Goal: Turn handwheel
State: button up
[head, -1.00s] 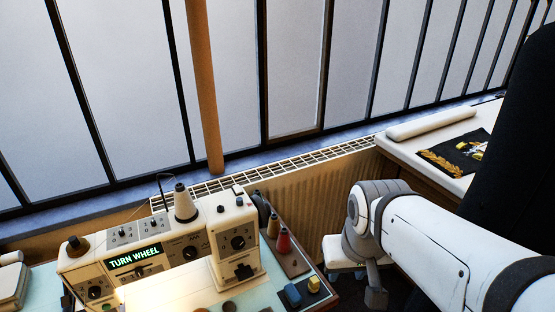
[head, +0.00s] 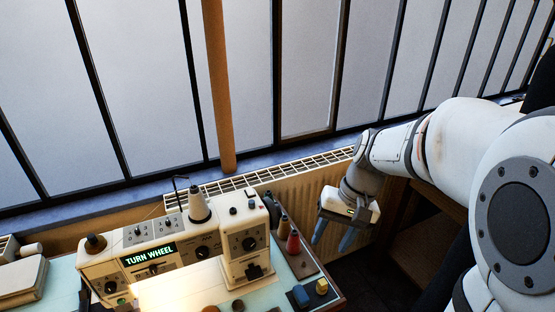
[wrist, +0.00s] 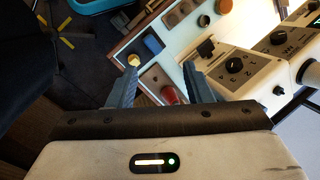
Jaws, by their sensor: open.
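The cream sewing machine (head: 215,270) stands on the table at lower left of the head view, and its lit display (head: 150,254) reads "TURN WHEEL". The dark handwheel (head: 271,208) is at the machine's right end, partly hidden by the machine body. The machine (wrist: 240,68) is at upper right in the wrist view, where I cannot make out the handwheel. My gripper (head: 330,244) is right of the machine, apart from it, with blue-grey fingers pointing down. In the wrist view my gripper (wrist: 160,75) is open, with nothing held between the fingers.
A red thread cone (head: 293,242) stands near the handwheel, on the gripper's side. A blue block (head: 301,295) and a yellow spool (head: 321,286) are at the table's right edge. A radiator (head: 315,205) runs behind. Open floor lies right of the table.

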jog(key=w+a+f+m+g+y+p, duration=0.25)
jog(key=w+y, duration=0.25)
jog(key=w, duration=0.6)
jog(key=m+y+p, duration=0.2)
jog(key=y+p, duration=0.1)
jog(key=y, duration=0.3)
send_near(272, 213)
jog(key=w+d+f, duration=0.2)
jog(key=w+f, duration=0.1)
jog(key=w, duration=0.1)
jog(key=p+x, duration=0.2)
jog(key=x, duration=0.6)
jog(key=shift+f, duration=0.15)
